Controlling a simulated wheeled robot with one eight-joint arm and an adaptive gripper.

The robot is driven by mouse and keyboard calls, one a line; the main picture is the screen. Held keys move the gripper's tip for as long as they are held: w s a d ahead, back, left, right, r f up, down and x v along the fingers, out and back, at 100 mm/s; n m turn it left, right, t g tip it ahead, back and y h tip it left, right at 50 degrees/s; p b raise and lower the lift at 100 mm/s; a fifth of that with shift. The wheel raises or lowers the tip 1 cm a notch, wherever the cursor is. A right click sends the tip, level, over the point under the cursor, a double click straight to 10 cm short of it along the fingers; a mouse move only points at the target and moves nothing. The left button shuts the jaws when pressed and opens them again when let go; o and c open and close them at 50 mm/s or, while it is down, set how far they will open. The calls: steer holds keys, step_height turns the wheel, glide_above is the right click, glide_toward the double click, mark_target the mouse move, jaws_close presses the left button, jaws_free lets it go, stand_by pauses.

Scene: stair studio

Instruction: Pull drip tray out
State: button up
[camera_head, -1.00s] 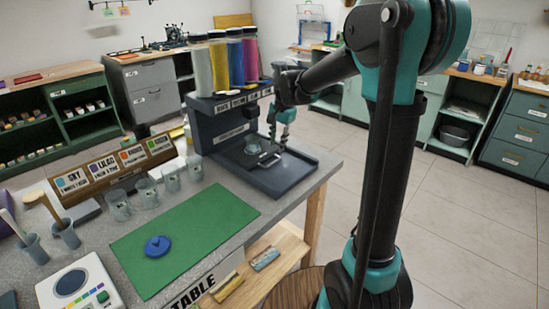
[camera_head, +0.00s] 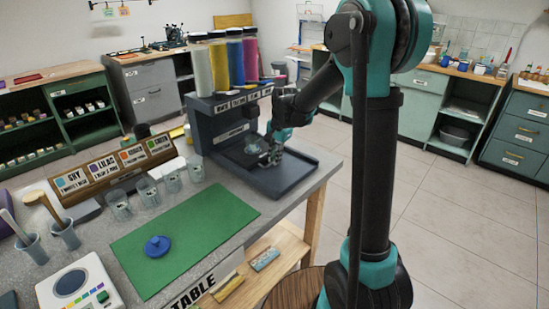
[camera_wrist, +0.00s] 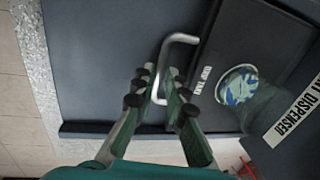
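The drip tray (camera_wrist: 232,38) is a dark, labelled panel in the wrist view, with a bent silver handle (camera_wrist: 164,62) on its edge. It sits in the base of the dark dispenser (camera_head: 219,123) on the table; in the head view my gripper partly hides it. A clear cup (camera_wrist: 240,88) with blue and white inside stands on the tray side, also seen in the head view (camera_head: 252,149). My gripper (camera_wrist: 155,84) is open, its fingertips apart on either side of the handle bar. I cannot tell whether they touch it. The gripper also shows low over the base (camera_head: 269,157).
Several coloured cylinders (camera_head: 235,62) stand on top of the dispenser. Several clear cups (camera_head: 147,190) stand left of it. A green mat (camera_head: 190,238) with a blue lid (camera_head: 157,246) lies in front. The floor (camera_head: 455,220) to the right is open.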

jaws_close()
steer(key=s+d, duration=1)
steer(key=shift+s+d, duration=0.3)
steer(key=shift+d, duration=0.05)
steer(key=o, duration=0.5)
jaws_free()
steer(key=shift+r, duration=0.15)
steer(key=r, duration=0.4)
steer(key=s+d+r, duration=0.1)
steer(key=r, duration=0.6)
steer(key=shift+s+d+r, duration=0.25)
steer(key=shift+r, duration=0.05)
